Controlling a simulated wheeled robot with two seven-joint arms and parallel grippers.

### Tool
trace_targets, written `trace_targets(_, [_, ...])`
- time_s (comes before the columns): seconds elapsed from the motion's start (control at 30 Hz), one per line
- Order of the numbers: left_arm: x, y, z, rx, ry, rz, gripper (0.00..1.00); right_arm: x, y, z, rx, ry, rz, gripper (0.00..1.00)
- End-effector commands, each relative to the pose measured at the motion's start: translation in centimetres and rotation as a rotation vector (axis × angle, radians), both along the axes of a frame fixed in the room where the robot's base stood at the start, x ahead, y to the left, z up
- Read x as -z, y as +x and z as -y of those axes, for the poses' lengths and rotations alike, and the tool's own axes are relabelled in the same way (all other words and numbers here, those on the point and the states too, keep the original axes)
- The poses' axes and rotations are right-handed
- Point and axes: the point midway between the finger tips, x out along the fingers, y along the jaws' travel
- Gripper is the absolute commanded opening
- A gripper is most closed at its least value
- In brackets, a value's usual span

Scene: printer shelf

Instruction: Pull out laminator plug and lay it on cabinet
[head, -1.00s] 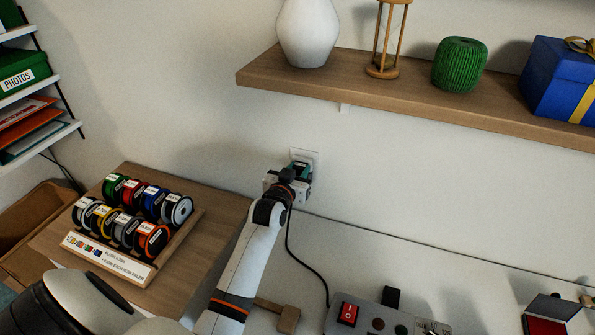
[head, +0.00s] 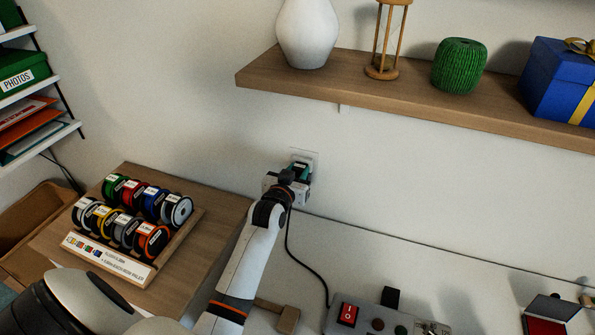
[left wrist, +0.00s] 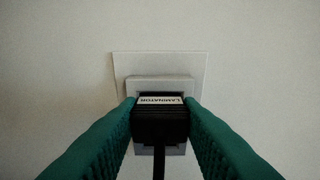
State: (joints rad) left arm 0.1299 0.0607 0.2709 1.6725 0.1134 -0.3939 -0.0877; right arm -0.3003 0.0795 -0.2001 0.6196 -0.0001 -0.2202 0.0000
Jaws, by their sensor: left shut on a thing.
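The laminator plug (left wrist: 160,122) is black with a white label reading LAMINATOR, upside down in the left wrist view. It sits at the wall socket (left wrist: 160,82), a pale plate on the white wall; the socket plate also shows in the head view (head: 308,155). My left gripper (head: 302,171) is shut on the plug, with its green fingers on both sides of it in the left wrist view (left wrist: 160,118). The plug's front end is hidden, so I cannot tell how deep it sits. The cabinet top (head: 219,185) is wooden, left of my arm. My right gripper is not in view.
A rack of labelled spools (head: 150,245) covers much of the cabinet top; bare wood shows behind and right of it. A black cord (head: 304,262) hangs from the plug toward a grey box with a red switch (head: 348,314). A wooden shelf (head: 420,95) overhangs at upper right.

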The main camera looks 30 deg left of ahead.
Motion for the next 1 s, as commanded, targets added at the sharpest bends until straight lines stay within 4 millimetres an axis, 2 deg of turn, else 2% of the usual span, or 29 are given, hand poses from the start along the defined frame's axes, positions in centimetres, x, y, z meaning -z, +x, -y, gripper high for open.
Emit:
trace_targets(0.7, [-0.1,-2.7,0.7,0.0,0.0,-0.002,0.01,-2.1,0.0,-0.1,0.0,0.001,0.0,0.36])
trace_targets(1.0, [0.0,-3.4,0.8,0.0,0.0,0.0,0.01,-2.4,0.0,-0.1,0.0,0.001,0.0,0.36])
